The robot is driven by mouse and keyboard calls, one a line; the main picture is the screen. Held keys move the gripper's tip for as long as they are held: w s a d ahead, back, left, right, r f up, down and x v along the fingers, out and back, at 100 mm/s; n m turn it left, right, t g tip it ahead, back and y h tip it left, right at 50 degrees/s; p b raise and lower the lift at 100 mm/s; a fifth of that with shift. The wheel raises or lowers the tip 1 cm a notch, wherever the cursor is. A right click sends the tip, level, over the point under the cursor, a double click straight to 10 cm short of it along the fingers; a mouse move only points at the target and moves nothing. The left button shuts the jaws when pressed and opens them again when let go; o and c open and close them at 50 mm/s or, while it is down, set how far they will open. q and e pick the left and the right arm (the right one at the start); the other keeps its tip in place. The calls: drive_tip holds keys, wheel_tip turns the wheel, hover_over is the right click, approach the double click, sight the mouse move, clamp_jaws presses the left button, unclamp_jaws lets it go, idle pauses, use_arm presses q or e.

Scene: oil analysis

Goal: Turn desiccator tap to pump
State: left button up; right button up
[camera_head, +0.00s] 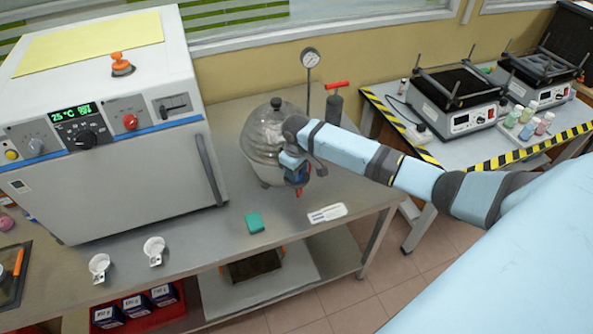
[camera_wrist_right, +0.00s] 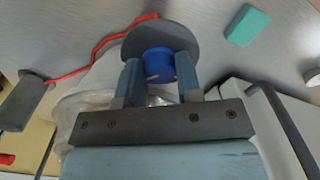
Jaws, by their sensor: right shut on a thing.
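The glass desiccator (camera_head: 258,138) stands on the grey bench right of the oven, partly hidden by my right arm. Its blue tap knob (camera_wrist_right: 158,66) shows in the right wrist view in front of a dark round disc (camera_wrist_right: 160,38), with a small pale mark on its face. My right gripper (camera_head: 297,178) is at the desiccator's front side, its two fingers on either side of the knob and shut on it. A red hose (camera_wrist_right: 92,58) runs from the disc area to a dark cylinder at left in the wrist view. My left gripper is not in view.
A pump with a red handle (camera_head: 337,86) and a gauge (camera_head: 310,59) stand behind my right arm. The oven (camera_head: 115,165) is at left. A green block (camera_head: 254,223), a white label (camera_head: 327,213) and two small white cups (camera_head: 154,246) lie along the bench front.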

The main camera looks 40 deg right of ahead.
drive_tip(key=shift+m, duration=1.6)
drive_tip(key=o, duration=0.6)
drive_tip(key=shift+o, duration=0.2)
drive_tip(key=shift+r, duration=0.1)
wheel_tip(320, 180, up, 14)
drive_tip(key=b, duration=0.2)
